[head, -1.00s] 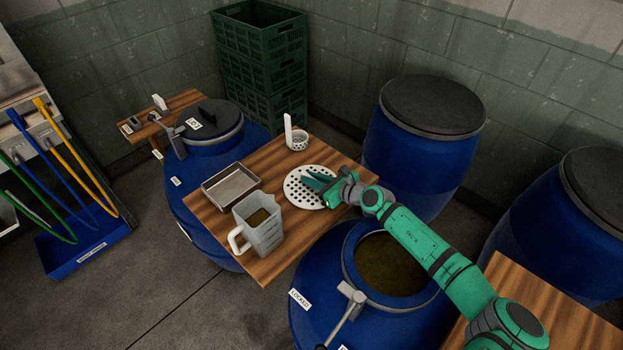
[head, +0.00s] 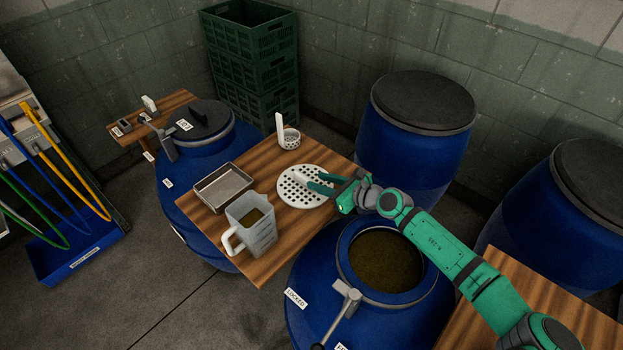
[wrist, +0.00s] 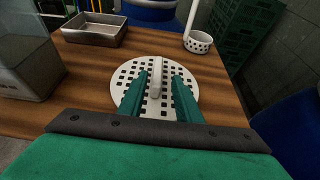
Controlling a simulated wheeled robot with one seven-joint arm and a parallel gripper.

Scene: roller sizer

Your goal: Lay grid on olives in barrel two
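The grid is a round white perforated disc (head: 300,198) with an upright handle, lying flat on the wooden table; in the wrist view the disc (wrist: 181,98) fills the middle. My gripper (head: 317,183) is low over the disc. Its two green fingers (wrist: 159,88) are apart, one on each side of the white handle (wrist: 156,72); I see no clear contact. The open blue barrel (head: 312,300) stands in front of the table, with dark brownish contents (head: 386,262) in its mouth. My arm passes over the right of this barrel. No number is readable on it.
On the table (head: 283,245) are a measuring jug (head: 252,228), a metal tray (head: 222,186) and a white perforated cup with a tall handle (head: 289,138). A lidded blue barrel (head: 175,200) stands behind left, another (head: 412,150) behind right. A locking lever (head: 342,310) sticks out in front.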

